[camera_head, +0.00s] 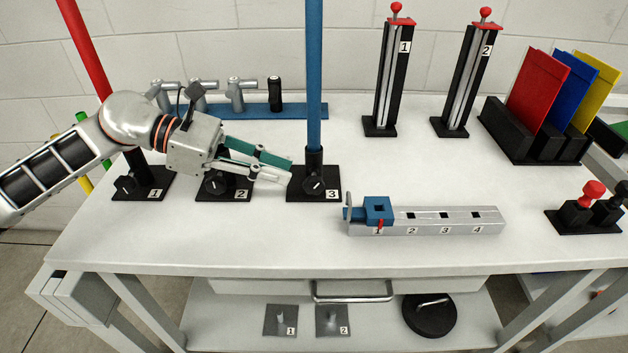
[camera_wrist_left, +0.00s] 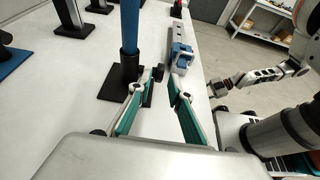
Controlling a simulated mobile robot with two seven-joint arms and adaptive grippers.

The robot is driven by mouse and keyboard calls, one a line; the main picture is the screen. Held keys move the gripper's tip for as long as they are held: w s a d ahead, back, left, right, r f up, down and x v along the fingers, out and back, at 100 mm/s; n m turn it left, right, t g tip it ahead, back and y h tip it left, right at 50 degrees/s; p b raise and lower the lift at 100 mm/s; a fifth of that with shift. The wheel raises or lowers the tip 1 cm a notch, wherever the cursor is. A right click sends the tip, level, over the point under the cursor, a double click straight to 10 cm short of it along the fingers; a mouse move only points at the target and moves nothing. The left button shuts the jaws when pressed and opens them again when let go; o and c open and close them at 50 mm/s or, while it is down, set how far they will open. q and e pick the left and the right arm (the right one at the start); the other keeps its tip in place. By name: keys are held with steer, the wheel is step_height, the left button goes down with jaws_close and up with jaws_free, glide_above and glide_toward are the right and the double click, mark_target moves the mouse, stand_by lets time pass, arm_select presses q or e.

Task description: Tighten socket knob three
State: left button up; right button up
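Socket three (camera_head: 328,195) is a black base marked 3, with a blue pole (camera_head: 314,80) standing upright in it. Its black knob (camera_head: 312,185) with a white pointer line faces the front. In the left wrist view the knob (camera_wrist_left: 157,73) shows just beyond the fingertips, nearer the left finger. My left gripper (camera_head: 288,171) is open and empty, its fingertips just left of the knob. In the left wrist view a gap shows between its fingers (camera_wrist_left: 155,90); I see no grip on the knob. My right gripper (camera_wrist_left: 218,88) shows small at the right of that view; its opening is unclear.
Socket one (camera_head: 155,190) holds a red pole (camera_head: 85,50). Socket two (camera_head: 235,192) sits under my left gripper. A grey rail (camera_head: 455,228) with a blue clamp (camera_head: 377,209) lies right of socket three. A blue rack (camera_head: 300,111) stands behind.

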mark_target(310, 178)
arm_select(q)
steer(key=x, duration=0.7)
steer(key=shift+d+f, duration=0.1)
steer(key=shift+d, duration=0.1)
jaws_close()
